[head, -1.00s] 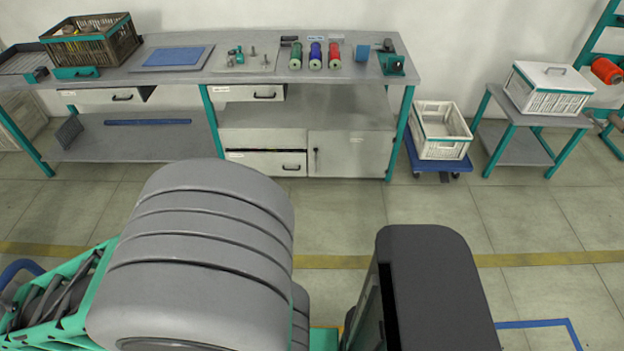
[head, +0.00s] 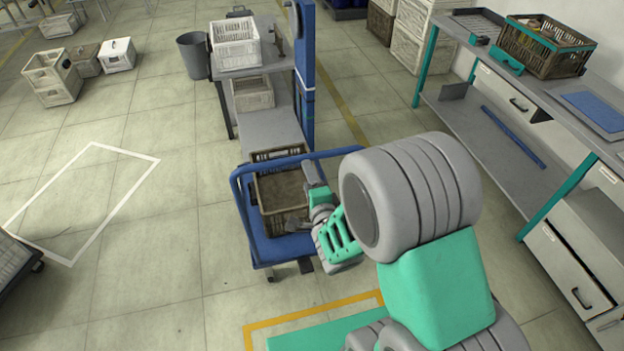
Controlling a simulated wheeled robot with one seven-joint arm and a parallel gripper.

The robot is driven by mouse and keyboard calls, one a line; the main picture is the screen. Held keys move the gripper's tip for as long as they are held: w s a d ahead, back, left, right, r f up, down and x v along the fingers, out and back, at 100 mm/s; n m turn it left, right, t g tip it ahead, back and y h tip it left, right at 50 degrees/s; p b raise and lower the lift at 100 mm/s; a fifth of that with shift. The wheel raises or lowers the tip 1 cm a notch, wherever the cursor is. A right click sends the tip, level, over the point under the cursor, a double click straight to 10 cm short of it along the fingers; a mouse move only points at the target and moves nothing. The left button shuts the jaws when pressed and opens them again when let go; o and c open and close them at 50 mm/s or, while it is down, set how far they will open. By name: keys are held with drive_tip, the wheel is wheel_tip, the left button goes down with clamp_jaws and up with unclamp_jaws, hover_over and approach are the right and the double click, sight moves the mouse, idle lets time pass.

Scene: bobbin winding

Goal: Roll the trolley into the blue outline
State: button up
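My arm reaches from the lower right to the trolley's right side. My gripper (head: 299,224) is small and dark here, in front of or against the crate's near right corner. Whether it touches the trolley or the crate, and how its fingers stand, cannot be made out. The blue outline is not in the current view.
A white outline (head: 147,156) lies on open floor at left. A yellow outline (head: 262,325) borders a green area at the bottom. A shelf stand (head: 262,66) is behind the trolley. A workbench (head: 540,95) runs along the right. Another cart (head: 36,262) shows at the left edge.

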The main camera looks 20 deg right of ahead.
drive_tip(key=w+b, duration=0.1)
drive_tip(key=w, duration=0.2)
drive_tip(key=w+f+b, duration=0.1)
drive_tip(key=w, duration=0.1)
drive_tip(key=w+b, duration=0.2)
drive_tip(key=w, duration=0.1)
drive_tip(key=shift+w+d+f, duration=0.15)
drive_tip(key=shift+w+f, duration=0.15)
drive_tip(key=shift+f, duration=0.05)
drive_tip(key=shift+c, duration=0.6)
clamp_jaws()
drive_tip(key=shift+r, duration=0.1)
idle(0.6)
